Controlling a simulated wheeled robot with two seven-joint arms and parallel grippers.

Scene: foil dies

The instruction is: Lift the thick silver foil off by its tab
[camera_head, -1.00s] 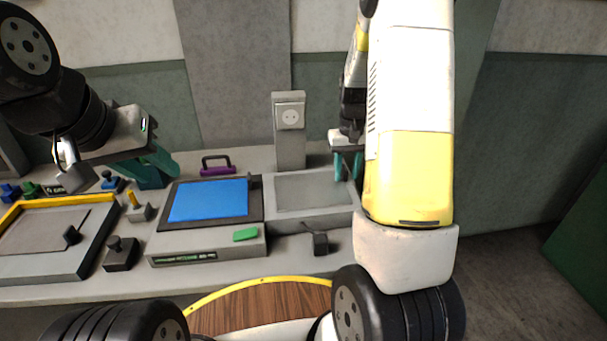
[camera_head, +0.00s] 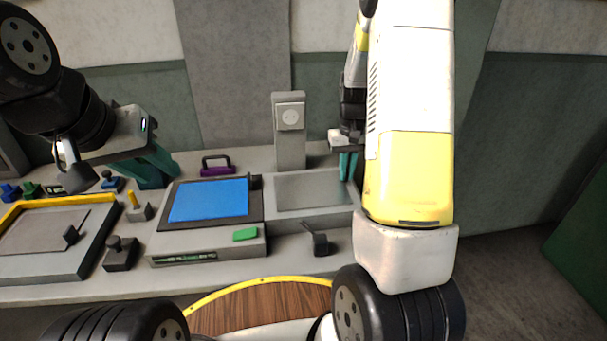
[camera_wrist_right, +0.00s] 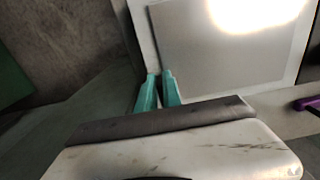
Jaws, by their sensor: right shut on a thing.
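The silver foil (camera_head: 308,190) lies as a flat grey sheet in a pale shallow tray, right of the blue sheet. It shows larger in the right wrist view (camera_wrist_right: 205,65), with bright glare at its top. My right gripper (camera_head: 348,166) is at the far right part of the tray, fingers down. In the right wrist view its teal fingertips (camera_wrist_right: 159,75) are close together at the foil's corner, shut on what looks like its tab. The tab itself is hidden between them. My left gripper (camera_head: 158,172) hangs empty behind the blue sheet's station, its teal fingers apart.
A blue sheet (camera_head: 208,200) lies on a die with a green button (camera_head: 246,234). A purple handle (camera_head: 217,167) and a socket post (camera_head: 290,130) stand behind. A yellow-edged frame (camera_head: 103,235) is at left. A small black piece (camera_head: 319,243) stands before the tray.

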